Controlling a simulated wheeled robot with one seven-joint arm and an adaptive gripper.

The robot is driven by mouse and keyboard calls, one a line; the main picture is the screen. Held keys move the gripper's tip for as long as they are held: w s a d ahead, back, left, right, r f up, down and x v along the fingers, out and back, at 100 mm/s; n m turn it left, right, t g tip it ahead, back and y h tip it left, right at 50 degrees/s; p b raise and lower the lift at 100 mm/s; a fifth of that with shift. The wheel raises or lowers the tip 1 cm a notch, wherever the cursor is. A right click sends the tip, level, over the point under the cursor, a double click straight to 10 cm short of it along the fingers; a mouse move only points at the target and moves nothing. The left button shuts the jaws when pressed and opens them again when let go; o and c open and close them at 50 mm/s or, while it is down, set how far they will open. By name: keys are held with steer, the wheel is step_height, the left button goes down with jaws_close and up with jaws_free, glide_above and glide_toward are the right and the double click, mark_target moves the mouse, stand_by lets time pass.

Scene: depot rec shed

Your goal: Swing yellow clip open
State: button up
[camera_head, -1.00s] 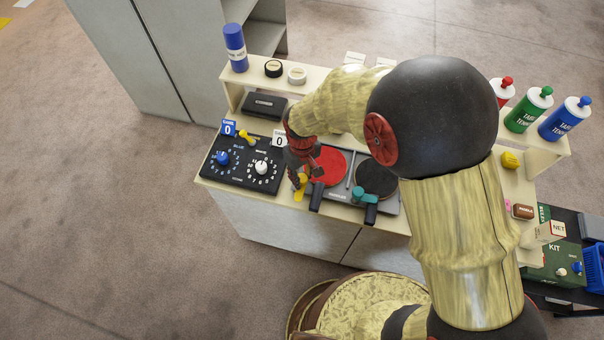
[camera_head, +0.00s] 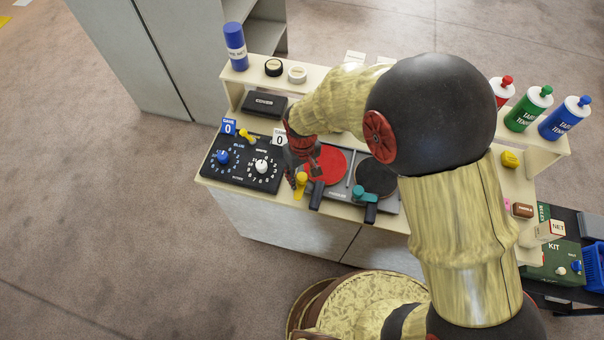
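The yellow clip (camera_head: 300,187) stands at the front edge of the bench, left of the red paddle (camera_head: 327,164) and its dark handle. My gripper (camera_head: 301,177) points down from above, right at the yellow clip. Its dark fingers are small and partly merge with the background, so I cannot tell whether they touch the clip or how far apart they are. A teal clip (camera_head: 359,194) sits further right, by the black paddle (camera_head: 375,178).
A black scoring panel with a blue knob (camera_head: 222,158) and a white knob (camera_head: 262,167) lies left of my gripper. A yellow piece (camera_head: 246,135) lies behind it. A raised shelf behind holds a blue can (camera_head: 235,47) and tape rolls. Bottles (camera_head: 529,109) stand right.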

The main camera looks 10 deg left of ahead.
mark_target(302, 176)
steer(key=shift+r, duration=0.15)
step_height(302, 176, up, 12)
stand_by(0.7)
stand_by(0.4)
